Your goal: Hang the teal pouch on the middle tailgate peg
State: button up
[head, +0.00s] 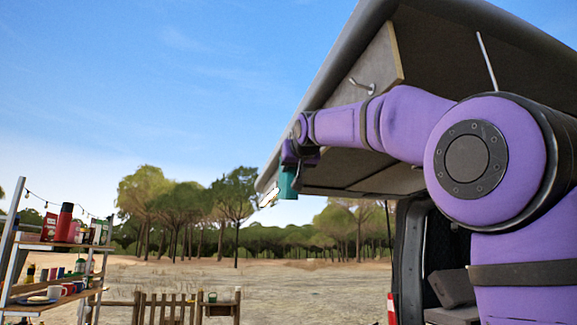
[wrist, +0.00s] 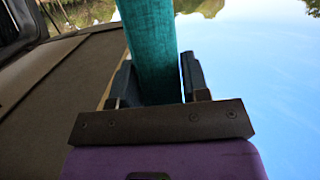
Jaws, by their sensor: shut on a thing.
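The teal pouch (head: 288,183) hangs just below my gripper (head: 292,158) in the head view, close to the tailgate's lower left end. In the wrist view the teal pouch (wrist: 151,45) stands between the two dark fingers of my gripper (wrist: 155,85), which is shut on it. The raised tailgate (head: 335,60) slopes down to the left. One pale metal peg (head: 364,87) shows on its inner board, above my forearm and apart from the pouch. I cannot tell which peg this is. My arm hides part of the board, and no other peg is clear.
The tailgate's brown inner side fills the left of the wrist view, near the fingers. Open sky is on the right.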

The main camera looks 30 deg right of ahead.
jog(key=s+d+f, duration=0.2)
jog(key=d, duration=0.4)
jog(key=shift+d, duration=0.4)
dwell(0.7)
dwell(0.5)
jog(key=o, duration=1.2)
jog(key=shift+c, duration=0.2)
jog(key=shift+s, duration=0.1)
jog(key=v, duration=0.7)
jog(key=shift+s, duration=0.15)
